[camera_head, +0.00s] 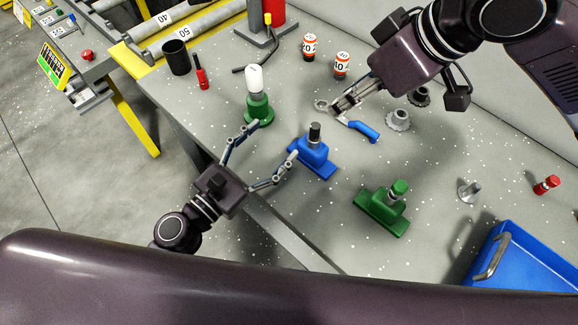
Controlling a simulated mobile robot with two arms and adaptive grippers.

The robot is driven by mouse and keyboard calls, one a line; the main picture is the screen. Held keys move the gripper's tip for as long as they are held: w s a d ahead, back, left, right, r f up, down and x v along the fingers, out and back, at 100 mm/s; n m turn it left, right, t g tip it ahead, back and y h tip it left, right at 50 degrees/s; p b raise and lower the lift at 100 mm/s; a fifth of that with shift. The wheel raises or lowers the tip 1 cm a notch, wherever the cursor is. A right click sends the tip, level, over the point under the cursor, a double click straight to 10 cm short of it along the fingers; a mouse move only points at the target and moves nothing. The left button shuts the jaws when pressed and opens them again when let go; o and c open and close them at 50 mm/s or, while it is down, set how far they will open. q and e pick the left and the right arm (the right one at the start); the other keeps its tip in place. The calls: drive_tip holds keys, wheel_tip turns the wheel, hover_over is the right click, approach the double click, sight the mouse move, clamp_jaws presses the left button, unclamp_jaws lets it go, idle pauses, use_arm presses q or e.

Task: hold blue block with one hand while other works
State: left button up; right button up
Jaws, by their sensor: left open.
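The blue block (318,162) stands upright on the grey table, on a flat blue base with a black-topped post. My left gripper (272,141) is open at the table's near edge. Its right fingertip is close to the blue block's left side, and its other fingertip is by the green stand. Nothing is between the fingers. My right gripper (335,108) is low over the table behind the blue block. Its narrow fingers are at the metal end of a blue-handled tool (364,131); I cannot tell whether they grip it.
A green stand with a white bulb (258,108) is left of the block. A green block (383,212) is to its right. A blue bin (520,262) sits at the lower right. Orange-white cans (342,64), metal gears (398,119) and a black cup (176,57) stand farther back.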

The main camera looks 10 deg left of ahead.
use_arm(q)
drive_tip(key=shift+n+g+h, duration=0.4)
drive_tip(key=shift+n+g, duration=0.1)
drive_tip(key=shift+n, duration=0.1)
drive_tip(key=s+d, duration=0.1)
drive_tip(key=s+d+f, duration=0.1)
drive_tip(key=d, duration=0.1)
drive_tip(key=s+d+f, duration=0.1)
drive_tip(key=s, duration=0.1)
drive_tip(key=shift+d+f, duration=0.2)
drive_tip(key=shift+d, duration=0.3)
drive_tip(key=shift+x, duration=3.7)
drive_tip(key=shift+c, duration=0.5)
drive_tip(key=c, duration=1.5)
use_arm(e)
drive_tip(key=shift+o, duration=0.4)
use_arm(q)
drive_tip(key=shift+c, duration=0.2)
drive_tip(key=shift+w+a+f, duration=0.1)
use_arm(e)
drive_tip(key=n+g+h, duration=0.2)
drive_tip(key=g+h, duration=0.1)
drive_tip(key=h, duration=0.2)
hover_over(315, 125)
drive_tip(key=shift+f, duration=5.85)
